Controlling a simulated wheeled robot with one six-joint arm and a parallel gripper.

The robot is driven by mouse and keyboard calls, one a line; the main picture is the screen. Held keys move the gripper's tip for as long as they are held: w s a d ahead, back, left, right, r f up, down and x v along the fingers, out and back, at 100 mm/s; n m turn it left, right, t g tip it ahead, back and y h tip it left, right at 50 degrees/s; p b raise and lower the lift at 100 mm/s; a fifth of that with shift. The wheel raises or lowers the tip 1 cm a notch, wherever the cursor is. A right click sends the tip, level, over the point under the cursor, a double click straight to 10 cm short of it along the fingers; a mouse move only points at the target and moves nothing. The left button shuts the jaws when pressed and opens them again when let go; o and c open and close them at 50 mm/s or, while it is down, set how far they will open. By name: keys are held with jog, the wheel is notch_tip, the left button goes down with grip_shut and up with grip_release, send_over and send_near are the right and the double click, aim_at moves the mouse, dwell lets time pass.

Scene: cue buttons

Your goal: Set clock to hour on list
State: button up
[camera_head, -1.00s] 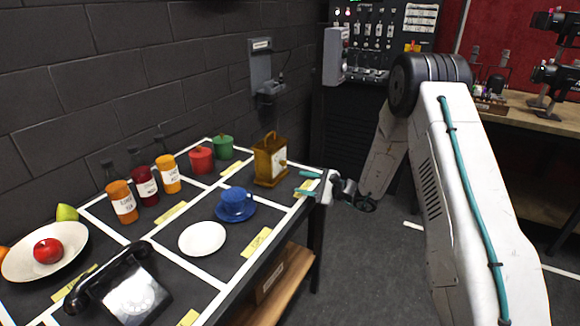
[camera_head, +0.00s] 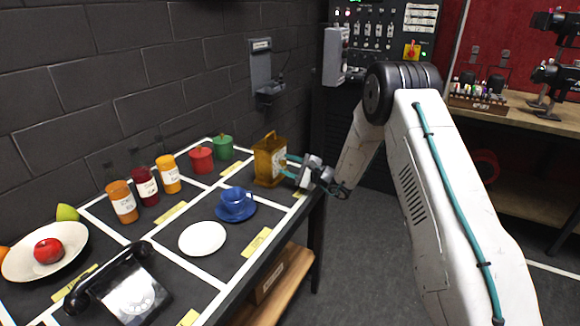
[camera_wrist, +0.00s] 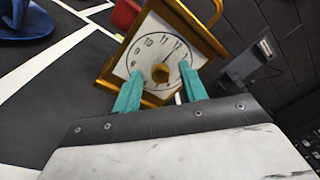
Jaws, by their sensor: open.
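The clock (camera_head: 266,163) is a golden-brown box with a handle on top. It stands upright at the far right of the black table. In the wrist view its white face (camera_wrist: 146,50) fills the upper middle, tilted in the picture, with a gold hexagonal knob (camera_wrist: 160,73) at its centre. My gripper (camera_head: 288,166) is in front of the face. Its teal fingers (camera_wrist: 160,76) are apart, one on each side of the knob; I cannot tell whether they touch it. The hand's direction is unclear. I cannot make out a list with an hour on it.
A blue cup on a saucer (camera_head: 236,205) and a white plate (camera_head: 202,238) lie nearer. A black telephone (camera_head: 130,290) is at the front. A phone unit (camera_head: 268,80) hangs on the wall.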

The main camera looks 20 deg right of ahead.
grip_shut()
jog(key=shift+m, duration=0.3)
jog(key=m, duration=0.9)
jog(key=shift+d+m+g, duration=0.1)
jog(key=shift+m+g, duration=0.3)
jog(key=m, duration=0.5)
jog(key=shift+m+g, duration=0.3)
jog(key=shift+m, duration=0.1)
jog(key=m, duration=0.6)
jog(key=shift+w+d+y, duration=0.1)
jog(key=shift+y, duration=0.3)
jog(key=shift+m, duration=0.3)
